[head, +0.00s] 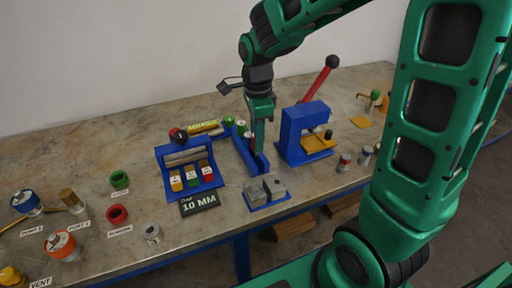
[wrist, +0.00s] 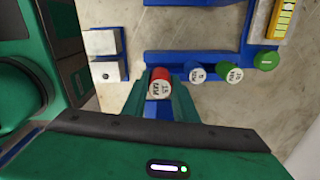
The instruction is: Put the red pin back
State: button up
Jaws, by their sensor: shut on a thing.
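The red pin (wrist: 159,80) shows between my gripper's fingers in the wrist view, its pale labelled end facing the camera. My gripper (wrist: 159,94) is shut on it. In the head view my gripper (head: 258,148) points down over the blue rack (head: 242,152), and its fingers mostly hide the pin. In the wrist view the blue rack (wrist: 180,57) lies around and beyond the pin. A blue pin (wrist: 197,74) and green pins (wrist: 233,74) stand in a row to the right. Whether the red pin's lower end is in a hole is hidden.
A grey metal block (head: 264,188) on a blue base stands close in front of the rack. A blue press (head: 303,130) with a red lever is to the right. A blue stand (head: 190,165) and a "10 MM" sign (head: 199,204) are to the left.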

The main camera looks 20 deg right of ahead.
jog(key=shift+f, duration=2.05)
jog(key=shift+f, duration=0.35)
jog(key=o, duration=1.1)
jog(key=shift+o, duration=0.2)
notch_tip(320, 180, up, 13)
jog(key=shift+f, duration=0.1)
jog(key=s+d+f+n, duration=0.1)
jog(key=s+d+n, duration=0.5)
jog(key=s, duration=0.5)
jog(key=s+d+f+n, duration=0.2)
jog(key=s+d+n, duration=0.5)
jog(key=s+d, duration=0.4)
jog(key=shift+s+d+f, duration=0.15)
jog(key=shift+s+f, duration=0.05)
jog(key=shift+s, duration=0.45)
